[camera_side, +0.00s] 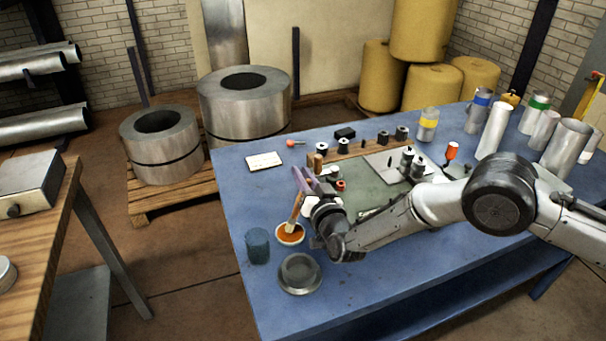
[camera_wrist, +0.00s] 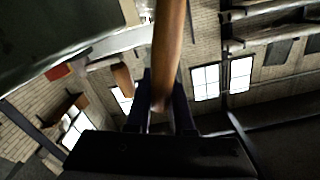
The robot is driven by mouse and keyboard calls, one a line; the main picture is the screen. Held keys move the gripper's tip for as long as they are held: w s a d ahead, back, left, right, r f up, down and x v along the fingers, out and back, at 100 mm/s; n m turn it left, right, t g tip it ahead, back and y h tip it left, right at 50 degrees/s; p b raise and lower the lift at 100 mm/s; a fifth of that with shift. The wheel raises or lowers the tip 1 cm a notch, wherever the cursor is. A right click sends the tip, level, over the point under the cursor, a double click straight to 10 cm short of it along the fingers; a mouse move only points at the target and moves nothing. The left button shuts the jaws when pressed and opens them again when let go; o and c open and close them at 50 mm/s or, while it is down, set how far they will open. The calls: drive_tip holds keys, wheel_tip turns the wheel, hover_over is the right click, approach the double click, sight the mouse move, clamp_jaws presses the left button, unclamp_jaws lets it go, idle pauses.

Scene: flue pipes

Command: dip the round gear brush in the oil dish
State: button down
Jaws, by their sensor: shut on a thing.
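The brush (camera_side: 295,212) has a slim wooden handle and slants down from my gripper (camera_side: 302,181). Its pale lower end reaches the oil dish (camera_side: 281,241), a small white-rimmed bowl with orange oil. The end appears inside the rim; how deep it sits in the oil I cannot tell. In the wrist view my gripper (camera_wrist: 162,105) is shut on the handle (camera_wrist: 168,45), with a dark finger on each side. The brush head and the dish cannot be made out there.
A blue-grey cylinder (camera_side: 257,247) stands left of the dish, and a round grey dish (camera_side: 300,275) sits in front. A white card (camera_side: 264,161) lies at the back left of the blue table (camera_side: 240,190). Small parts and metal pipes (camera_side: 493,130) stand to the right.

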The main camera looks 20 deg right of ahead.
drive_tip(key=shift+f, duration=0.4)
idle(0.6)
wheel_tip(320, 180, up, 7)
idle(0.9)
drive_tip(key=shift+r, duration=0.1)
idle(0.5)
